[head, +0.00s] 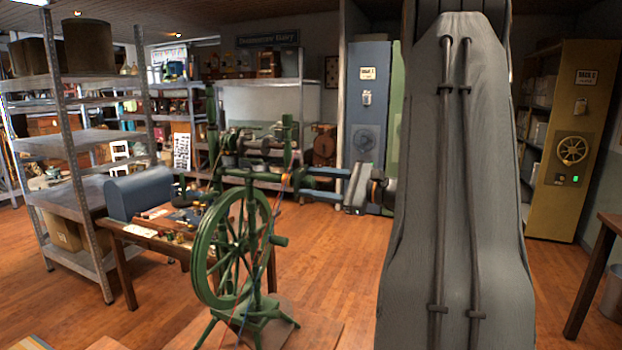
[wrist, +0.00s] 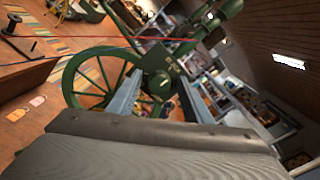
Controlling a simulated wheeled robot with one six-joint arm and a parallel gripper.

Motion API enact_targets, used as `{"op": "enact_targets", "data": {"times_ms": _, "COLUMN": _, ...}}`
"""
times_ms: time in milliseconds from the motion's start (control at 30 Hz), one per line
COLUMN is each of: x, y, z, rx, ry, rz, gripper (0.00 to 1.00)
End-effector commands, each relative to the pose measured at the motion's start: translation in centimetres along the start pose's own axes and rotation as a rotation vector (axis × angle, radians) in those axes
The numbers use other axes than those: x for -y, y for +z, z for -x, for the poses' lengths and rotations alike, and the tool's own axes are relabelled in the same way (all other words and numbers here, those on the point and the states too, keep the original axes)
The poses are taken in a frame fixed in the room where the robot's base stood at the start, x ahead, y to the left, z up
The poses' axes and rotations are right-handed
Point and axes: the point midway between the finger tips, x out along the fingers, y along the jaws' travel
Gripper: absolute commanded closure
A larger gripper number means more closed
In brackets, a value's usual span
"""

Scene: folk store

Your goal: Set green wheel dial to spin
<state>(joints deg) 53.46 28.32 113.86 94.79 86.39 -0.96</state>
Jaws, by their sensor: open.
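The green spinning wheel (head: 232,245) stands left of centre in the head view, with its large spoked wheel upright. It also shows in the wrist view (wrist: 70,78). A green dial-like part (wrist: 158,82) with a pale mark sits between the fingers in the wrist view; its setting is too small to read. My gripper (head: 306,181) is open, its two blue-grey fingers pointing left at the upper right of the spinning wheel. In the wrist view my gripper (wrist: 160,88) has its fingers either side of the dial-like part; I cannot tell whether they touch it.
A wooden table (head: 150,238) with a blue domed box (head: 138,194) and small items stands close behind on the left. Metal shelves (head: 75,150) are farther left. A blue cabinet (head: 366,120) and a yellow cabinet (head: 570,140) stand at the back. A red thread (wrist: 100,36) crosses the wrist view.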

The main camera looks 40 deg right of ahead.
Motion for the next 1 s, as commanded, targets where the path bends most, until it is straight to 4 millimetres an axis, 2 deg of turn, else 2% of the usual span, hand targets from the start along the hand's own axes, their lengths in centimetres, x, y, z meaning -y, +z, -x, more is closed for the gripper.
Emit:
{"op": "enact_targets", "data": {"times_ms": 133, "x": -0.01, "y": 0.02, "z": -1.11, "rx": 0.000, "ry": 0.001, "rz": -0.001, "gripper": 0.55}}
{"op": "enact_targets", "data": {"times_ms": 433, "x": -0.02, "y": -0.09, "z": -1.32, "rx": -0.002, "ry": -0.001, "rz": -0.001, "gripper": 0.55}}
{"op": "enact_targets", "data": {"times_ms": 700, "x": -0.02, "y": -0.08, "z": -1.31, "rx": -0.002, "ry": 0.000, "rz": -0.001, "gripper": 0.96}}
{"op": "enact_targets", "data": {"times_ms": 1000, "x": 0.01, "y": -0.02, "z": -1.29, "rx": -0.002, "ry": 0.000, "rz": -0.040, "gripper": 0.96}}
